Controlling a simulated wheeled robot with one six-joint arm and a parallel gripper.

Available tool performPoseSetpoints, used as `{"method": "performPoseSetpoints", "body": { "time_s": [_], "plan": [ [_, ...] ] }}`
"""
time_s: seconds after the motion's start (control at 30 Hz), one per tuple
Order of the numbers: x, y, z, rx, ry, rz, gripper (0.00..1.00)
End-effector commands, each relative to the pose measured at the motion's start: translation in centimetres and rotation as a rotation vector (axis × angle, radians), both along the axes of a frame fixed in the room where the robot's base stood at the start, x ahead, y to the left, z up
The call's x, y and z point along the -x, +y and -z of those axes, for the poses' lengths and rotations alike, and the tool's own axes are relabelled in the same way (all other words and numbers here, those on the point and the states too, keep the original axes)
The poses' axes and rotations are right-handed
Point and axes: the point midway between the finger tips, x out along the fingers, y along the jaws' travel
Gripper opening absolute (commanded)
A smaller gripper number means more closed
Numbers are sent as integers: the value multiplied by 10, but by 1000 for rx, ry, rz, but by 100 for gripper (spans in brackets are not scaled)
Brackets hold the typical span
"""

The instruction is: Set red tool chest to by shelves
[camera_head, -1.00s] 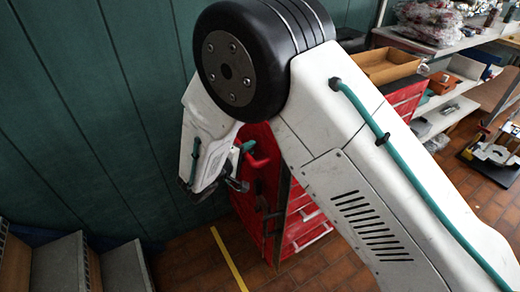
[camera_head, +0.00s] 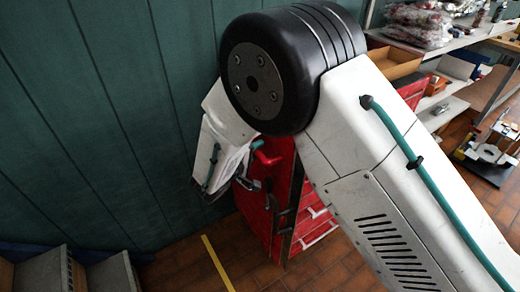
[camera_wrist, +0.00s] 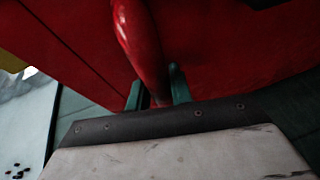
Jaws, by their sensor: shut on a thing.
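The red tool chest (camera_head: 257,203) stands upright on the brick floor near the green wall, with drawers on its right-hand face. My arm hides much of it in the head view. Its red side panel (camera_wrist: 235,50) fills most of the wrist view. A red bar handle (camera_wrist: 143,48) sticks out from the chest. My gripper (camera_wrist: 158,92) is shut on this handle, one greenish finger on each side. In the head view the fingers at the handle are small and partly hidden. The shelves (camera_head: 450,105) stand at the upper right, behind the chest.
A yellow line (camera_head: 217,263) runs along the floor left of the chest. Grey steps (camera_head: 40,272) stand at the lower left. An open cardboard box (camera_head: 393,62) and bagged items (camera_head: 420,22) lie on the shelves. A small machine (camera_head: 487,152) sits on the floor at right.

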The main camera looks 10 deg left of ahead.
Motion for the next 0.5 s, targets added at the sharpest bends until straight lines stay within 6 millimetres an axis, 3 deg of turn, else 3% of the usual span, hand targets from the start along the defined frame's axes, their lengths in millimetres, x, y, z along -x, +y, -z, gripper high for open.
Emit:
{"method": "performPoseSetpoints", "body": {
  "time_s": [0.13, 0.17, 0.23, 0.5],
  "plan": [
    [-6, 1, -7, -9, -13, -1, 0],
    [-6, 0, -7, -10, -13, 0, 24],
    [-7, -2, -7, -8, -12, 3, 43],
    [-5, -2, -3, -4, -6, 4, 43]
  ]
}}
